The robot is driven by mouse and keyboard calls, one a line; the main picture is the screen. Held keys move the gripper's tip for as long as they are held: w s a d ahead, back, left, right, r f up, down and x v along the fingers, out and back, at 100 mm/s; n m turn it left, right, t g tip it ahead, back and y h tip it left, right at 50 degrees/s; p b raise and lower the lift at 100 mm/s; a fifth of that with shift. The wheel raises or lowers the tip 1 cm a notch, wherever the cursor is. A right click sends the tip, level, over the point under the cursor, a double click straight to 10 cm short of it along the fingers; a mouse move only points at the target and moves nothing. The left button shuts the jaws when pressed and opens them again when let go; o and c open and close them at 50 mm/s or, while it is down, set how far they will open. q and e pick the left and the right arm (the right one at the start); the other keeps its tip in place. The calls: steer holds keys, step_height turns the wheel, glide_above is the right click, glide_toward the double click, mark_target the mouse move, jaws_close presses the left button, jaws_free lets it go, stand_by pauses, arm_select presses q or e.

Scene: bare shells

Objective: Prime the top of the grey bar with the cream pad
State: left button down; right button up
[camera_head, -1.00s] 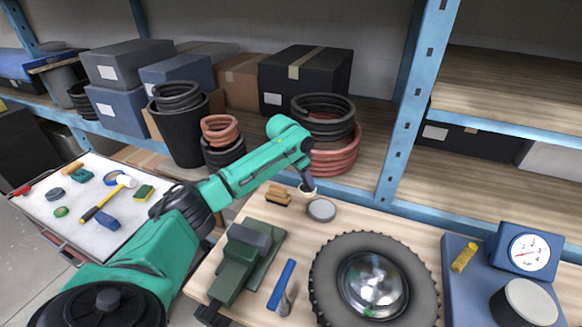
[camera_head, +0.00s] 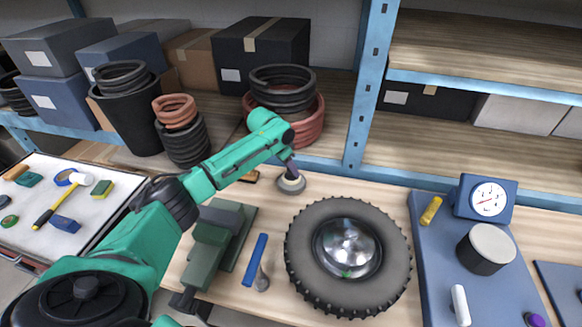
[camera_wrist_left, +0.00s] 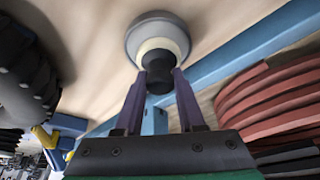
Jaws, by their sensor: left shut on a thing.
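My left gripper (camera_head: 289,167) is shut on the black handle of the cream pad (camera_wrist_left: 152,46), with one purple finger on each side. The pad is a small round cream disc below the handle; in the head view it is small and partly hidden by the fingers. The grey bar (camera_head: 291,189) shows as a round grey top on the wooden bench, and its rim (camera_wrist_left: 160,22) shows around the pad in the wrist view. The pad is over this top and looks to be on it; any thin gap is too small to tell. My right gripper is not in view.
A tyre (camera_head: 305,275) lies just in front of the bar. A green vise-like block (camera_head: 205,255) and a blue-handled tool (camera_head: 255,262) lie to the left. Red coils (camera_head: 310,128) and a blue shelf post (camera_head: 368,90) stand close behind. A blue mat (camera_head: 440,265) with a gauge is at right.

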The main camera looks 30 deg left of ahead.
arm_select(q)
steer(key=shift+r, duration=0.1)
steer(key=shift+f, duration=0.55)
stand_by(0.7)
steer(key=shift+s+f, duration=0.1)
stand_by(1.3)
step_height(320, 180, up, 3)
steer(key=p, duration=0.3)
steer(key=shift+f, duration=0.2)
step_height(320, 180, up, 2)
steer(key=shift+r+p, duration=0.15)
steer(key=shift+p, duration=0.15)
steer(key=shift+r, duration=1.15)
